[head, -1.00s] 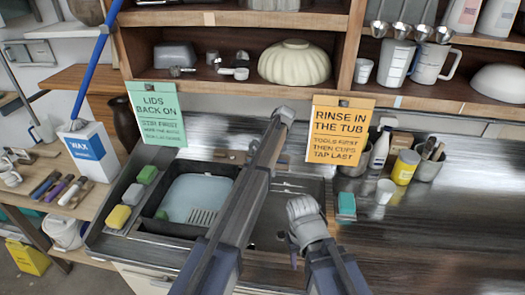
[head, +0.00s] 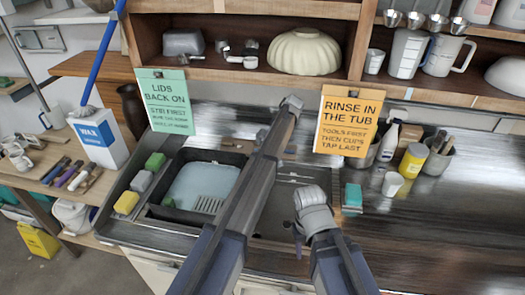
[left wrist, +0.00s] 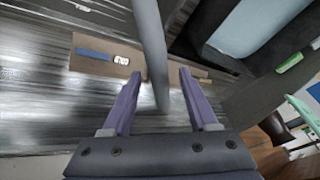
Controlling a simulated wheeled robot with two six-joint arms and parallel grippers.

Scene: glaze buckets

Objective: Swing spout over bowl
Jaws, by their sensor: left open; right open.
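A grey tube, seemingly the spout (left wrist: 150,45), runs down between the two purple fingers of my left gripper (left wrist: 157,90) in the left wrist view. The fingers are open on either side, with gaps to the tube. In the head view my left arm reaches over the sink and hides the spout and part of the sink. The left sink bowl (head: 165,213) is dark-rimmed with a pale blue inside; it also shows at the top right of the left wrist view (left wrist: 205,50).
Green, grey and yellow sponges (head: 141,181) lie left of the bowl. A teal-topped sponge (head: 352,197), a white cup (head: 392,184) and a yellow jar (head: 413,160) stand right. Orange (head: 348,120) and green (head: 167,101) signs hang from the shelf. The right counter front is clear.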

